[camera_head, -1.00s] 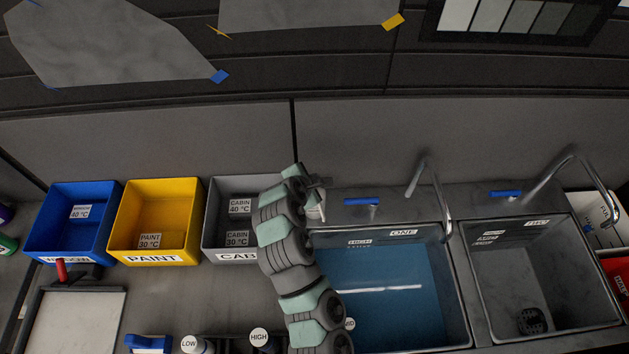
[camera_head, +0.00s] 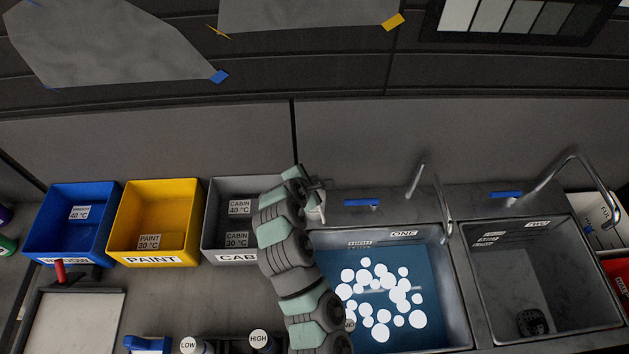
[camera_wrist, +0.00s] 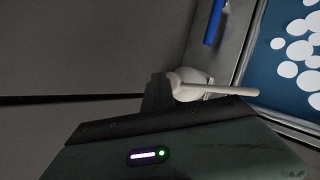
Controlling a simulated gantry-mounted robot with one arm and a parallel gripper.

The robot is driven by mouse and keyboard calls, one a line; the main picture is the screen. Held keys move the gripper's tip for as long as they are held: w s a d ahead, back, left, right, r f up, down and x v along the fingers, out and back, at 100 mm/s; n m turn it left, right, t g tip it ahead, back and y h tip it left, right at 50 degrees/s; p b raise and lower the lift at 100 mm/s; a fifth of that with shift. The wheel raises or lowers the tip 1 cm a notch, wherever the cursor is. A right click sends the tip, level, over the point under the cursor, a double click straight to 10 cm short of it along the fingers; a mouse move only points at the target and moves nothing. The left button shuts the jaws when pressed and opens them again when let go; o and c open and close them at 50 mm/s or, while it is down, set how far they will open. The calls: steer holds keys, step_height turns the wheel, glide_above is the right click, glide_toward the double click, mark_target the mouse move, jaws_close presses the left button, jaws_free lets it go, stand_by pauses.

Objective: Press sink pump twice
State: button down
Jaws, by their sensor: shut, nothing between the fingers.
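The soap pump (camera_head: 316,206) is a pale dispenser at the back left corner of sink one, partly hidden by my arm in the head view. In the wrist view the pump (camera_wrist: 215,91) shows its pale head and a long spout pointing right. My gripper (camera_wrist: 158,92) is shut and empty, with its dark fingertips at the pump's head; they look in contact, but I cannot be sure. My gripper also shows small at the pump in the head view (camera_head: 318,184). Sink one (camera_head: 452,300) holds blue water with several white round foam spots on it.
Sink two (camera_head: 585,270) at the right is empty, with a drain. Faucets (camera_head: 440,205) and blue handles (camera_head: 361,203) stand behind the sinks. Blue (camera_head: 50,230), yellow (camera_head: 120,235) and grey (camera_head: 215,230) bins stand left of my arm. The wall is close behind.

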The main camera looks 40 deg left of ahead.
steer(key=shift+s+d+r+p, duration=0.1)
steer(key=shift+r+p, duration=0.45)
steer(key=shift+r, duration=0.55)
step_height(320, 180, up, 5)
steer(key=shift+r+p, duration=0.1)
steer(key=shift+p, duration=1.1)
stand_by(1.4)
